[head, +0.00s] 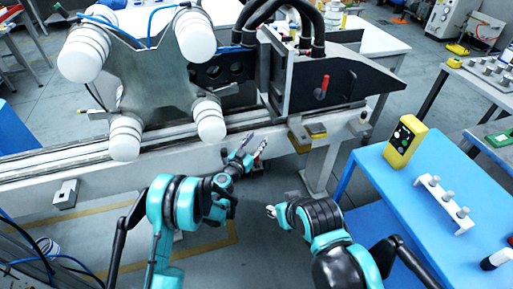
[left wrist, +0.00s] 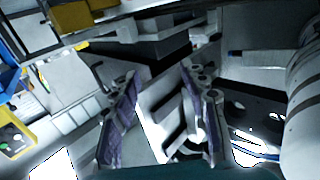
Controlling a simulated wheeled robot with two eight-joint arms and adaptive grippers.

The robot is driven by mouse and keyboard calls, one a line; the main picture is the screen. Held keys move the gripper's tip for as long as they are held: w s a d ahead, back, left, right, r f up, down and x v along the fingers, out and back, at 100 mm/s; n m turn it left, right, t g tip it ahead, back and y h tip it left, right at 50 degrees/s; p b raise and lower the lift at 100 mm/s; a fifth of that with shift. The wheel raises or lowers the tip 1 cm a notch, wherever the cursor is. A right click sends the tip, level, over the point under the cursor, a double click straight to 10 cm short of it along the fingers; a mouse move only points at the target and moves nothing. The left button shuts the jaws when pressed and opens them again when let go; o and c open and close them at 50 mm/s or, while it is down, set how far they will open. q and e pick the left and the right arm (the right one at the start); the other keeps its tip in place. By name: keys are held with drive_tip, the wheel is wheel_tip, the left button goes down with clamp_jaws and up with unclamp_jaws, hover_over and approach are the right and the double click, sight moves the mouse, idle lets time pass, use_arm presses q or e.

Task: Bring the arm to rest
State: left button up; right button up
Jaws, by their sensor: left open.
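My left arm comes in from the left, and its left gripper (head: 246,153) is in front of the machine's pale front beam. Its fingers are spread, with nothing between them. In the left wrist view the two fingers of the left gripper (left wrist: 160,112) stand apart, with machine parts behind them. My right arm is bent in the lower middle. Only a small pale end of the right gripper (head: 271,211) shows, over the floor, and its jaw opening cannot be made out.
A machine with a pale beam (head: 60,165), white rollers (head: 196,37) and a dark housing with a red handle (head: 322,86) spans the front. A blue table (head: 420,225) at right carries a yellow control box (head: 404,142) and a white peg holder (head: 443,204). Floor is open between the arms.

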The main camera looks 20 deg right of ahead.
use_arm(q)
drive_tip(key=shift+r, duration=0.25)
idle(0.3)
drive_tip(key=s+a+r+n+g+y, duration=0.1)
drive_tip(key=s+a+r+g+y, duration=0.1)
drive_tip(key=s+a+r, duration=0.45)
drive_tip(key=s+a+r+g+y, duration=0.1)
drive_tip(key=s+a+r, duration=0.2)
drive_tip(key=a+r, duration=0.55)
drive_tip(key=s+a+f+n+g+y, duration=0.1)
drive_tip(key=s+a+n+y, duration=0.1)
drive_tip(key=s+a, duration=0.6)
drive_tip(key=s+a+f+n+g+y, duration=0.1)
drive_tip(key=s+a+f+n+y, duration=0.1)
drive_tip(key=s+a, duration=0.5)
drive_tip(key=s+a+f+n+g+y, duration=0.1)
drive_tip(key=s+a+f+n+y, duration=0.1)
drive_tip(key=s+a+y, duration=0.3)
drive_tip(key=s+a+n, duration=0.1)
drive_tip(key=s+a, duration=0.2)
drive_tip(key=s, duration=0.4)
drive_tip(key=shift+s+a+f+n, duration=0.2)
drive_tip(key=shift+a+f+n, duration=0.05)
drive_tip(key=shift+a+n, duration=0.05)
